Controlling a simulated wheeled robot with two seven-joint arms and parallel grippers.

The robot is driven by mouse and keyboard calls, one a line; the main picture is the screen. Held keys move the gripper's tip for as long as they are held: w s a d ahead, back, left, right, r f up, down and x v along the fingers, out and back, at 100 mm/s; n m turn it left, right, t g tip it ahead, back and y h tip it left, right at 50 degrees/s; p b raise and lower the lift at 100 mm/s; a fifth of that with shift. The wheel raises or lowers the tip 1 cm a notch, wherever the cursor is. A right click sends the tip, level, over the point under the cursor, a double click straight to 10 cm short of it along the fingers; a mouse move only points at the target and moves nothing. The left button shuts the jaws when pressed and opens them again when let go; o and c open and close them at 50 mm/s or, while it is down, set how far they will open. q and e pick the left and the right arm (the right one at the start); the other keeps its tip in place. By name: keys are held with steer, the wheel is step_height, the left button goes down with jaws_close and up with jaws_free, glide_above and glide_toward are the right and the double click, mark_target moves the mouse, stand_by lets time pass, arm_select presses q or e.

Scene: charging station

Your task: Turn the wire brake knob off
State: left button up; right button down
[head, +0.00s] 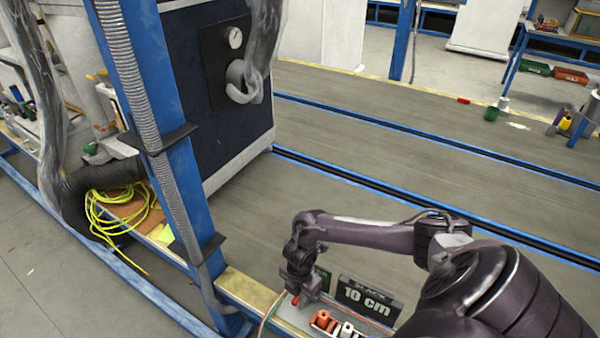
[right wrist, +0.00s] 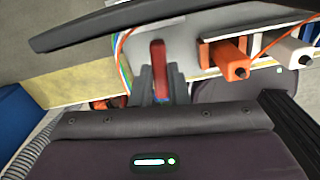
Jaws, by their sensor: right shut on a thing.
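My right gripper (head: 297,292) reaches down to a grey panel (head: 290,316) at the bottom of the head view. It is shut on a small red knob (head: 295,300), which looks like the wire brake knob. In the right wrist view, the red knob (right wrist: 158,60) stands out from the panel as a narrow upright bar, with its lower end between the grey fingers (right wrist: 160,90). The fingers hide part of it. I cannot read any on or off mark. My left gripper is not in view.
An orange connector (right wrist: 228,60) and a white connector (right wrist: 292,54) with wires sit right of the knob. A dark "SLACK 10 cm" sign (head: 367,300) stands behind them. A blue post (head: 165,130) rises to the left. Yellow cable (head: 110,213) lies coiled further left.

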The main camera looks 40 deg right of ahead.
steer(key=shift+w+d+n, duration=0.1)
steer(key=shift+n, duration=0.7)
steer(key=shift+r, duration=0.1)
steer(key=c, duration=1.4)
jaws_free()
step_height(320, 180, up, 8)
steer(key=shift+f, duration=0.15)
